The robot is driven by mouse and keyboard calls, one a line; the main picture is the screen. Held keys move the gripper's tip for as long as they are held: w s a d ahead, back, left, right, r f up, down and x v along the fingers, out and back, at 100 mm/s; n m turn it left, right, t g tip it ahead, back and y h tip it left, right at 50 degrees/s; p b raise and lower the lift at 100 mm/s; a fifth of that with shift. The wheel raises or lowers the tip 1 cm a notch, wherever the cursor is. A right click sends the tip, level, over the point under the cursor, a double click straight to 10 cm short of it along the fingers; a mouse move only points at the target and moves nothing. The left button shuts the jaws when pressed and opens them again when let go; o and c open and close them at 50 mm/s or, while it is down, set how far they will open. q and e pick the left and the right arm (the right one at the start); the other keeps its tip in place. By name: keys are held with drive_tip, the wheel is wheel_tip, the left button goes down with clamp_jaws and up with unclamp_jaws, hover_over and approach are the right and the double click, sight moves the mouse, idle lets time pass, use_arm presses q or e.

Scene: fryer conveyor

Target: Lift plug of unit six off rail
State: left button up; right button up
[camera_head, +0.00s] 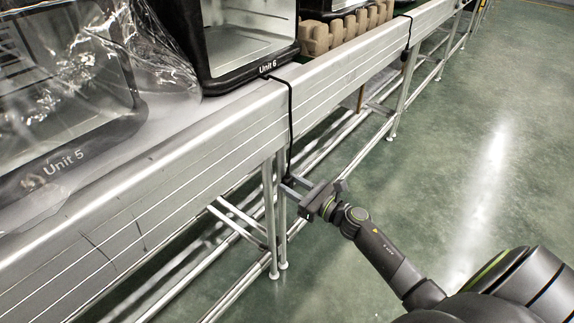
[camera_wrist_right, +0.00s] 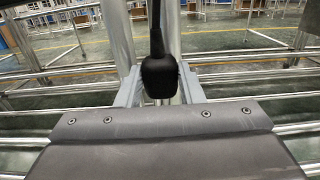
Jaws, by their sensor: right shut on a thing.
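The unit six fryer (camera_head: 205,72), black with a glass front and labelled "Unit 6", stands on the conveyor. Its black cord (camera_head: 290,115) runs over the conveyor's side rail (camera_head: 230,122) and hangs down the outer face. My right gripper (camera_head: 290,181) is at the cord's lower end, below the rail and beside the conveyor legs. It is shut on the black plug (camera_wrist_right: 159,77), which shows between the two grey fingers in the right wrist view, with the cord rising from its top. In the head view the plug is small and partly hidden by the fingers. My left gripper is not in view.
The unit five fryer (camera_head: 62,160), wrapped in clear plastic, stands at the left. Brown cardboard packing (camera_head: 345,27) lies beyond unit six. Another cord (camera_head: 407,40) hangs farther along the rail. Metal legs (camera_head: 270,215) and lower bars stand close to my gripper. The green floor (camera_head: 450,130) at right is clear.

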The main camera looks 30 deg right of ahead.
drive_tip(key=shift+r+p, duration=1)
drive_tip(key=shift+r, duration=0.35)
